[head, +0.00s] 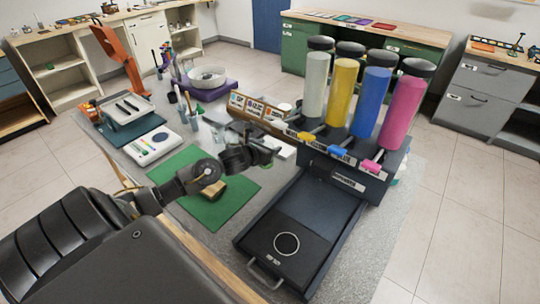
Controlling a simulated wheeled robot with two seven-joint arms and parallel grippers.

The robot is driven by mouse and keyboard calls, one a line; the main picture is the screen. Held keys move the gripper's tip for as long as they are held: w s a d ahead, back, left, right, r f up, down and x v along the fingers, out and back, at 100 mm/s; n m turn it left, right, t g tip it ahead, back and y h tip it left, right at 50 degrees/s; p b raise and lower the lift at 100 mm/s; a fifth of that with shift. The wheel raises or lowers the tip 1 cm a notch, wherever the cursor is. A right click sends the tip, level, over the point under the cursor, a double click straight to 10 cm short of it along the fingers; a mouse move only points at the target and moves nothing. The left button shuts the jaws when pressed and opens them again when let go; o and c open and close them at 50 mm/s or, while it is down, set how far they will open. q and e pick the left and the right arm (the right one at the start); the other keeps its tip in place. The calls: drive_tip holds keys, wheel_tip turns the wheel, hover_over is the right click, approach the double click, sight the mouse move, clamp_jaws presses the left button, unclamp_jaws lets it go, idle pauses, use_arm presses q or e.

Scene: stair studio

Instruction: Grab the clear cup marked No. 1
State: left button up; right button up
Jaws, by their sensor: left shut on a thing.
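My left gripper (262,156) is dark and reaches in from the left over the far right part of the green mat (192,207). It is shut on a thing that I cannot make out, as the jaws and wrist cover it. Pale, whitish shapes (284,148) show just beyond the jaws, too small to identify. I cannot read a No. 1 mark on any cup. My right gripper is not in view.
A dispenser with clear, yellow (343,92), blue (371,102) and pink (401,118) cylinders stands at right. Its dark tray (318,213), with a white ring, extends forward. A tan block (212,191) lies on the mat. A white scale (153,145) stands at left.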

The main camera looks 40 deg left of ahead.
use_arm(q)
drive_tip(key=r+b+v, duration=0.1)
drive_tip(key=v, duration=0.6)
drive_tip(key=w+a+r+b+v, duration=0.1)
drive_tip(key=v, duration=0.7)
drive_tip(key=shift+a+r, duration=0.35)
drive_tip(key=shift+r, duration=0.1)
drive_tip(key=shift+s, duration=0.1)
